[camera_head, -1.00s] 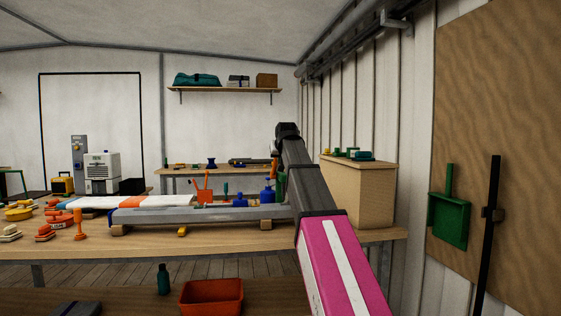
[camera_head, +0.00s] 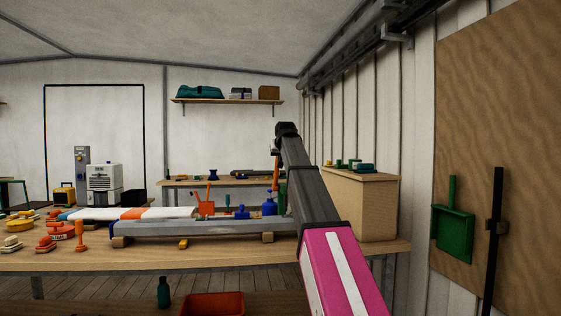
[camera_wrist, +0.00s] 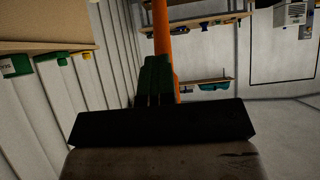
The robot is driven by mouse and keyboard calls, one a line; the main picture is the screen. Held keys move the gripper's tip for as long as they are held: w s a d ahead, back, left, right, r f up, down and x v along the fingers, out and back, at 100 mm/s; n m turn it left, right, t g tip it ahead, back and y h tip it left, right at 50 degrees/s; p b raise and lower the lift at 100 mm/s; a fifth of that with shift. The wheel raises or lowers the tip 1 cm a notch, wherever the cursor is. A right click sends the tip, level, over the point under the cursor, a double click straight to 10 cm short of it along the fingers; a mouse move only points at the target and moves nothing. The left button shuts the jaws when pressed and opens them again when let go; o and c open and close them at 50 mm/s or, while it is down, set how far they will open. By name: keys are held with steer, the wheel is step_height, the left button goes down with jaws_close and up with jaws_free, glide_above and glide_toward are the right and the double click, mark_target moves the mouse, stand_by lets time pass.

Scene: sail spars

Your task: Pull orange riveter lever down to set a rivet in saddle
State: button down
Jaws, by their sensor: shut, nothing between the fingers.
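The orange riveter lever (camera_head: 276,172) stands nearly upright at the far right end of the bench area in the head view, just left of my dark arm. A dark green part (camera_head: 282,197) shows beside its lower end. In the wrist view, which looks upside down, the orange lever (camera_wrist: 162,30) runs from the top edge down behind my gripper (camera_wrist: 155,62). My gripper's dark fingers are together with nothing between them, close in front of the lever; I cannot tell whether they touch it. The saddle and rivet cannot be made out.
A wooden cabinet (camera_head: 365,205) and wall stand close right. A red bin (camera_head: 212,304) is in front.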

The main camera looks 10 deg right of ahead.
steer(key=shift+w+r, duration=0.4)
steer(key=shift+w, duration=0.4)
steer(key=shift+w+r, duration=0.4)
steer(key=shift+w, duration=0.4)
steer(key=shift+w+r, duration=0.4)
steer(key=shift+w, duration=0.4)
steer(key=c, duration=1.8)
jaws_free()
steer(key=o, duration=0.7)
steer(key=shift+o, duration=0.2)
steer(key=shift+s, duration=0.1)
steer(key=v, duration=1)
steer(key=shift+s+r, duration=0.2)
steer(key=shift+s, duration=0.1)
steer(key=shift+s, duration=0.1)
